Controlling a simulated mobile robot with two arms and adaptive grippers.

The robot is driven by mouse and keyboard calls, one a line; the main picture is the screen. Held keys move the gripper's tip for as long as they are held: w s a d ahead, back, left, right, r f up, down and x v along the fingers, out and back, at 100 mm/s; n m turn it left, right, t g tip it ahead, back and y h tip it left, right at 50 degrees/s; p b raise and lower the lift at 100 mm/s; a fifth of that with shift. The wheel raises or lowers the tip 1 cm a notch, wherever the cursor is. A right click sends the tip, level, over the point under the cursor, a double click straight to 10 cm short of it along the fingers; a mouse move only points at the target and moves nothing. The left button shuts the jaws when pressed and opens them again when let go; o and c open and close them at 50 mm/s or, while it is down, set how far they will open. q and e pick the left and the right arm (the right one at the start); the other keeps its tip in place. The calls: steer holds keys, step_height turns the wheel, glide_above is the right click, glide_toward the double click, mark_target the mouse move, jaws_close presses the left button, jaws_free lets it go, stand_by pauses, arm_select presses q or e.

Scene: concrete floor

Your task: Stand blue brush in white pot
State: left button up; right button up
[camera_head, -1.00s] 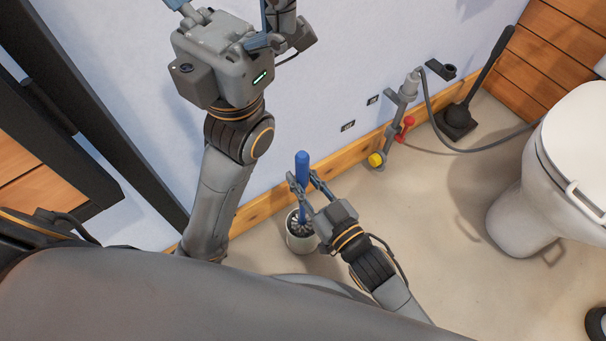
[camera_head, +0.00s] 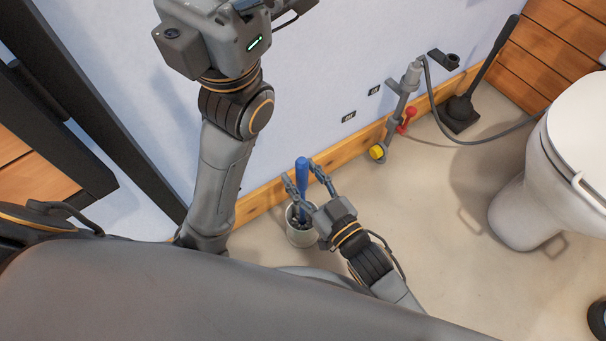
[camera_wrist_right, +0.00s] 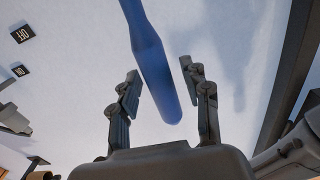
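The blue brush (camera_head: 302,172) stands nearly upright with its lower end in the white pot (camera_head: 301,238), which rests on the floor by the wall. Its bristle end is mostly hidden inside the pot and behind a finger. My right gripper (camera_head: 304,177) is open, with one finger on each side of the blue handle. In the right wrist view the blue handle (camera_wrist_right: 157,70) runs between the spread fingers, with a visible gap on both sides. My left gripper is cut off by the top edge of the head view; only its housing (camera_head: 215,40) shows, and its fingertips are out of sight.
A white toilet (camera_head: 545,185) stands at the right. A black plunger-like tool (camera_head: 465,108) and a grey pipe with red and yellow parts (camera_head: 400,105) are along the wall. A wooden baseboard (camera_head: 262,197) runs behind the pot. The floor between pot and toilet is clear.

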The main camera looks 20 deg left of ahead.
mark_target(303, 161)
step_height(303, 161, up, 10)
stand_by(0.7)
stand_by(0.8)
